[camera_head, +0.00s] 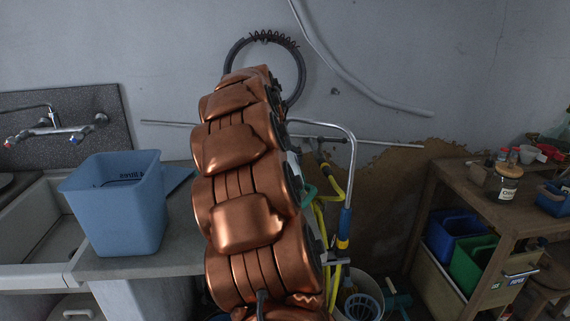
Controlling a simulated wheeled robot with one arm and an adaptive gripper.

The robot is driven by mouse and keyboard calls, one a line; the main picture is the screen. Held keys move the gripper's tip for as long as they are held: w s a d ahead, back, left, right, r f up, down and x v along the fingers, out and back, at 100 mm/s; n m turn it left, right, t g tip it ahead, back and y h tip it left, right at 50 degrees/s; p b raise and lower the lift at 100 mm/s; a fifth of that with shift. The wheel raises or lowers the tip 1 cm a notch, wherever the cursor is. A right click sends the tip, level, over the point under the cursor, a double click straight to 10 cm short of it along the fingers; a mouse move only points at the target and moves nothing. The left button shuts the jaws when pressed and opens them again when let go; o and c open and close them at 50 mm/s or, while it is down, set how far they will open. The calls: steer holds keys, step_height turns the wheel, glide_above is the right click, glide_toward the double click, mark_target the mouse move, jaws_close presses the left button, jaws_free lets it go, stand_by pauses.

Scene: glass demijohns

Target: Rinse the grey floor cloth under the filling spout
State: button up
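A wall-mounted mixer tap (48,129) with red and blue marked handles and a thin spout is above the sink (35,240) at the left. I cannot tell whether this is the filling spout. A bent chrome pipe (345,132) with a blue and yellow lower part stands just right of my arm. I cannot make out a grey floor cloth in this view. My copper arm rises through the middle of the picture and hides what is behind it. My gripper does not show.
A blue bucket (118,205) stands on the worktop (150,265) beside the sink. A yellow hose (326,215) and a pale basket (358,306) are right of my arm. A wooden table (490,200) with jars and blue and green bins fills the right.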

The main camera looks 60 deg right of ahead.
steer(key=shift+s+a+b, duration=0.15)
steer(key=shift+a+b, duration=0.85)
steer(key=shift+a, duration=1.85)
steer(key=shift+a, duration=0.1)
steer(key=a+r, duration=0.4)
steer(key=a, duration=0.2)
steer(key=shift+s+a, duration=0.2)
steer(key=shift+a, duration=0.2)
